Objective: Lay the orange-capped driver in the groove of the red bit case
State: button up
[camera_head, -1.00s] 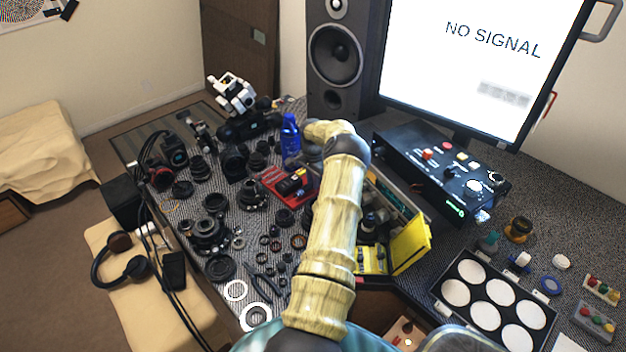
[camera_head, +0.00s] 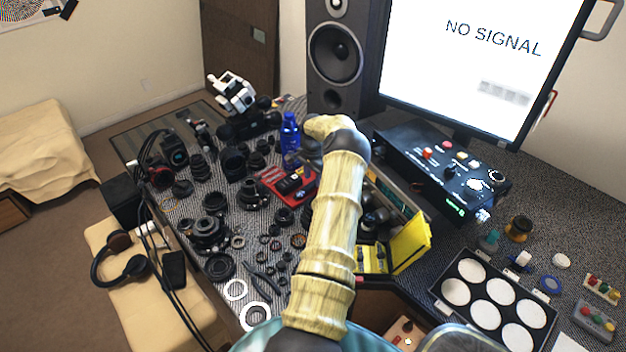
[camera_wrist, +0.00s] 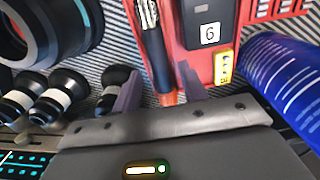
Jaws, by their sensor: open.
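The red bit case (camera_wrist: 205,62) fills the upper middle of the wrist view, with a dark panel marked 6. It also shows in the head view (camera_head: 270,181), left of my arm. The driver (camera_wrist: 157,52) has a dark shaft, a ribbed silver part and an orange cap (camera_wrist: 168,98) at the near end. It lies lengthwise along the left part of the case, with red on both sides, and looks to be in the groove. My gripper (camera_wrist: 159,72) is open, with one finger on each side of the driver; contact cannot be told. The head view hides my gripper.
A blue bottle (camera_wrist: 285,75) stands close on the right in the wrist view. Small black-and-white cylinders (camera_wrist: 50,95) and a large lens ring (camera_wrist: 45,30) are on the left. In the head view, a yellow-lidded box (camera_head: 408,246) lies right of my arm, and lens parts crowd the left.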

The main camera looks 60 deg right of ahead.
aim_at(313, 182)
notch_tip(313, 182, up, 11)
jog(key=b, duration=0.1)
jog(key=shift+f, duration=0.15)
dwell(0.7)
jog(key=w+a+r+n, duration=0.2)
jog(key=w+a+n, duration=0.2)
jog(key=a, duration=0.6)
jog(key=w+a+r+n, duration=0.3)
jog(key=w+a, duration=0.1)
jog(key=a, duration=0.5)
jog(key=w+a+r+n, duration=0.2)
jog(key=w+a+n, duration=0.2)
jog(key=a, duration=0.6)
jog(key=s+a+r+n+t, duration=0.1)
jog(key=s+a+n, duration=0.4)
jog(key=s+a, duration=0.4)
jog(key=s+a+r+n+t, duration=0.1)
jog(key=s+a+n, duration=0.3)
jog(key=s+a, duration=0.5)
jog(key=a, duration=0.8)
jog(key=shift+s+n+t, duration=0.3)
jog(key=shift+n, duration=0.1)
